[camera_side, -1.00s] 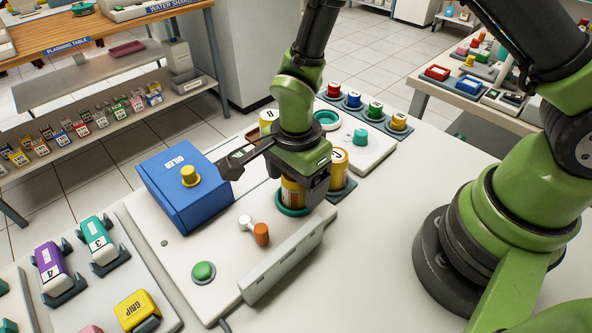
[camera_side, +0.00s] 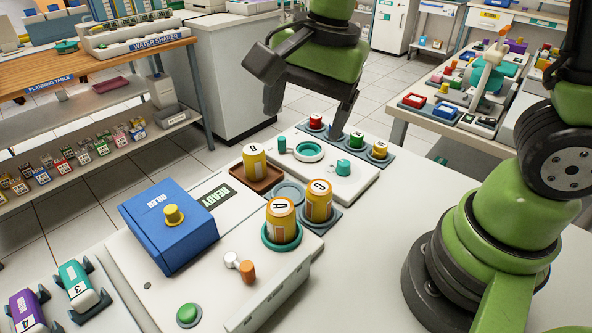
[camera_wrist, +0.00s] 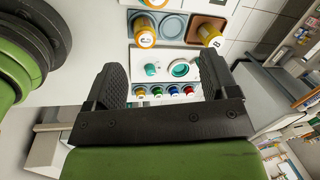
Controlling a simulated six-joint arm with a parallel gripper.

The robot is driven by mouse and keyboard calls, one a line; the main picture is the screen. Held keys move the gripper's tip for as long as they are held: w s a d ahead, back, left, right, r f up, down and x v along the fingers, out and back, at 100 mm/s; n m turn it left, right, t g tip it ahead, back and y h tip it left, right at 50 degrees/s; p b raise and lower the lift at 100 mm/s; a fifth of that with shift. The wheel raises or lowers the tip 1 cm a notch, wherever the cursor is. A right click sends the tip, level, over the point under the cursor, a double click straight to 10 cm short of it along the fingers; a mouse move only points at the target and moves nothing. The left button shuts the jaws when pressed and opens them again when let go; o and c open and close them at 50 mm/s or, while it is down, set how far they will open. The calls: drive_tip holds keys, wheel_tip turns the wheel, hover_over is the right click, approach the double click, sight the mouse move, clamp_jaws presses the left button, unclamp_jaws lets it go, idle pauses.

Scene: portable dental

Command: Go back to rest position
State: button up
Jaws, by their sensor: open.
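My gripper (camera_side: 305,108) is open and empty in the side view, raised behind the canisters over the far end of the bench. Its two dark fingers (camera_wrist: 162,85) are wide apart in the wrist view, with nothing between them. Canister A (camera_side: 281,221) stands upright in a teal ring on the oiler machine. Canister C (camera_side: 319,200) stands just right of it on a grey-blue holder. Canister B (camera_side: 255,162) stands upright on a brown tray. Canister C (camera_wrist: 145,35) and canister B (camera_wrist: 209,35) also show in the wrist view.
The blue oiler box (camera_side: 168,228) with a yellow knob sits at left, beside a READY sign (camera_side: 215,195). A white plate with a teal ring (camera_side: 308,151) and a row of coloured caps (camera_side: 356,140) lie beyond.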

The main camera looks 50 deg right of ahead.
drive_tip(key=s+d+r+n+t+y, duration=0.1)
drive_tip(key=s+d+r+n+t, duration=0.4)
drive_tip(key=s+r+n, duration=0.3)
drive_tip(key=s+n, duration=0.2)
drive_tip(key=s, duration=0.1)
drive_tip(key=shift+r, duration=0.3)
idle(1.3)
